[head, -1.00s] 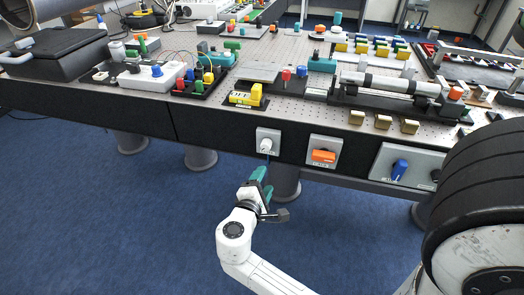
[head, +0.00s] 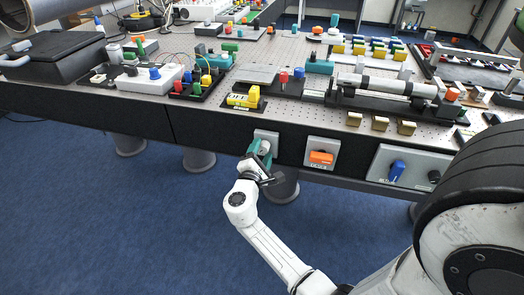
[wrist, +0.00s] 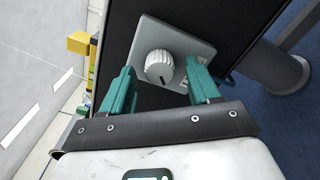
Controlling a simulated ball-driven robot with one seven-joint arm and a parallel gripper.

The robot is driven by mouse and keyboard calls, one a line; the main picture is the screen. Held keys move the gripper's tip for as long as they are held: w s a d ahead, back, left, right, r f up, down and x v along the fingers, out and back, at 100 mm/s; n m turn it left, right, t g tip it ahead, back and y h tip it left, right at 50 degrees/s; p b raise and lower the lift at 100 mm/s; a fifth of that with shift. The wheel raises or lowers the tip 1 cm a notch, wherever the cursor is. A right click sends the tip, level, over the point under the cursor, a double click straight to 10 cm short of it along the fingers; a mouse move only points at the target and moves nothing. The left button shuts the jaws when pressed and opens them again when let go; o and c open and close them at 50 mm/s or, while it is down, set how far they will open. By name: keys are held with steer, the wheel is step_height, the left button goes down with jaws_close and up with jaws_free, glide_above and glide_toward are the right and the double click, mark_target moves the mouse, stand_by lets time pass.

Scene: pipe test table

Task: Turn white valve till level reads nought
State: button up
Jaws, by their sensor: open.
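The white valve is a ribbed round knob (wrist: 159,66) with a dark mark on its face, on a grey plate (wrist: 178,35) on the table's front side. In the head view, the plate (head: 270,135) shows, and my gripper covers most of the knob. My gripper (head: 260,152) is open, its teal fingers at the plate. In the wrist view, the fingers of my gripper (wrist: 161,72) stand either side of the knob, with gaps between. I cannot tell how deep the knob sits between them. A yellow box with a small display (head: 243,97) sits above on the table; its reading is too small to read.
To the right on the table front are an orange handle (head: 321,157) on a grey plate and a blue knob (head: 397,169) on a wider panel. The dark table front (head: 215,130) runs left of the valve. A table leg (head: 283,188) stands below. The blue floor ahead is clear.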

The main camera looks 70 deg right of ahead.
steer(key=shift+d, duration=0.35)
steer(key=shift+c, duration=0.2)
steer(key=c, duration=1)
steer(key=shift+f, duration=0.1)
steer(key=shift+b, duration=0.4)
steer(key=shift+f+m+b, duration=0.15)
steer(key=shift+m+b, duration=0.45)
steer(key=shift+b, duration=0.15)
steer(key=m+b, duration=0.2)
steer(key=b, duration=0.1)
steer(key=shift+f, duration=0.1)
steer(key=m+b, duration=0.4)
steer(key=b, duration=0.1)
steer(key=shift+r, duration=0.25)
steer(key=shift+r+m, duration=0.1)
steer(key=shift+m, duration=0.3)
